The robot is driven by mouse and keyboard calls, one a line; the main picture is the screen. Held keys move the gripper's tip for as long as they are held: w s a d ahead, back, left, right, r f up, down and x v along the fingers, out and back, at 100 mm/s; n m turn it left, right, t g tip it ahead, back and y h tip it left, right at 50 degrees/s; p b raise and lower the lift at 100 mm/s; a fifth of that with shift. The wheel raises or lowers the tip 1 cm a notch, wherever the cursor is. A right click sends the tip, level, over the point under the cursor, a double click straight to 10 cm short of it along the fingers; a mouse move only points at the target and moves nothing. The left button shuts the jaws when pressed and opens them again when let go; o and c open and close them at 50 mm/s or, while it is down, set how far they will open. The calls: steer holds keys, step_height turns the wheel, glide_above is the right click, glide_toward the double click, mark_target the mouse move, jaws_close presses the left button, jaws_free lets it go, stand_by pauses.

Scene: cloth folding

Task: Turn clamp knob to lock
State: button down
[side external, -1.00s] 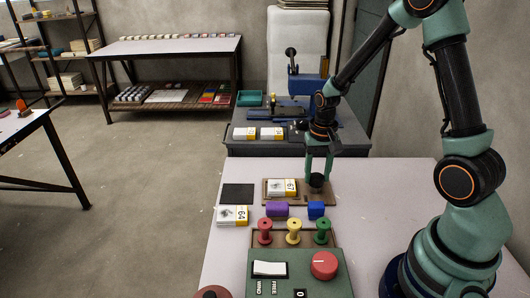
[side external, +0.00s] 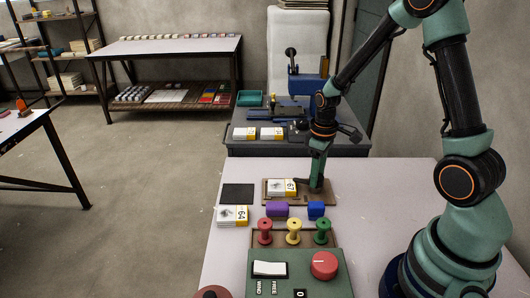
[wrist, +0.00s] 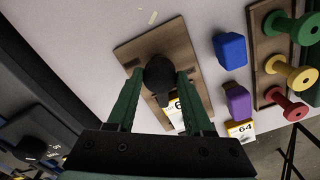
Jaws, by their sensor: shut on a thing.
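The clamp knob is dark and round, and in the wrist view the knob (wrist: 160,73) sits between my two green fingers. My gripper (side external: 317,186) reaches straight down over the right end of a wooden board (side external: 329,199) and is shut on the knob. A dark clamp arm (side external: 301,182) runs from the knob to the left, over the edge of a white and yellow card stack (side external: 280,188) marked 67. The wrist view shows this arm (wrist: 164,99) pointing toward the stack. Whether it presses on the cards cannot be told.
A purple block (side external: 277,209) and a blue block (side external: 316,209) stand in front of the board. Red, yellow and green spools (side external: 293,232) stand behind a green control box (side external: 300,272). A black pad (side external: 237,194) and a stack marked 64 (side external: 232,216) lie to the left.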

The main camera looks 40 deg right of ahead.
steer(key=shift+n, duration=1.9)
steer(key=shift+c, duration=1.5)
jaws_free()
steer(key=shift+r, duration=0.1)
step_height(320, 180, up, 12)
